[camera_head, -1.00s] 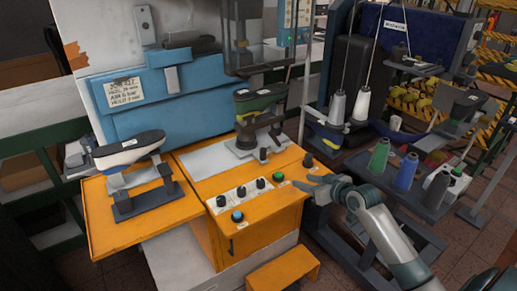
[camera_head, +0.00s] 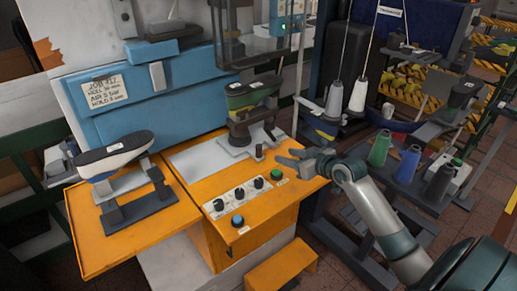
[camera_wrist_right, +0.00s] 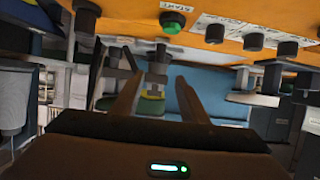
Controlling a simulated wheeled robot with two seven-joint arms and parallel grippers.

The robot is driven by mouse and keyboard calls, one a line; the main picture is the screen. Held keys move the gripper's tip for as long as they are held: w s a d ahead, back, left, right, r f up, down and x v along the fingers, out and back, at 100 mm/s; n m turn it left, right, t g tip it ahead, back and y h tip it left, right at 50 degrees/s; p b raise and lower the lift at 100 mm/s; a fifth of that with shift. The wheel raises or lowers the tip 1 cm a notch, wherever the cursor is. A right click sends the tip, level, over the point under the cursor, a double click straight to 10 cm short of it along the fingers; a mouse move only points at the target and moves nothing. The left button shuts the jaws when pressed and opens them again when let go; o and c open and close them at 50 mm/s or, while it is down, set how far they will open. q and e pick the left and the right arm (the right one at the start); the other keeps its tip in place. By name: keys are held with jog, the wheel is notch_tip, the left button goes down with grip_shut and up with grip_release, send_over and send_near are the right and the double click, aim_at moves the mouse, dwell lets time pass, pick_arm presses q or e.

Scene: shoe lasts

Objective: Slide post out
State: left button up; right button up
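The grey post (camera_head: 239,132) stands on the pale plate in the middle of the orange machine table and carries a dark shoe last with a green band (camera_head: 252,93). A small black upright knob (camera_head: 258,151) is beside the post's foot. My right gripper (camera_head: 289,156) is over the table's right edge, to the right of the post and apart from it. In the right wrist view its two fingers (camera_wrist_right: 159,90) are spread with nothing clearly held, and the green-banded last (camera_wrist_right: 151,105) shows upside down beyond them. My left gripper is not in view.
A second shoe last (camera_head: 115,152) sits on a grey stand at the table's left. Black knobs, a blue button (camera_head: 238,220) and a green button (camera_head: 276,173) line the front panel. Thread cones (camera_head: 379,150) stand on a rack at right. A blue machine housing (camera_head: 150,95) is behind.

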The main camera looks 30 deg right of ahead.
aim_at(261, 149)
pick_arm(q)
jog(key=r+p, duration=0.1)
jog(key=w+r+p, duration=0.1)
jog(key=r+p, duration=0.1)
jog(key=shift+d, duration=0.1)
pick_arm(e)
jog(key=x, duration=1.7)
jog(key=shift+w, duration=0.25)
grip_shut()
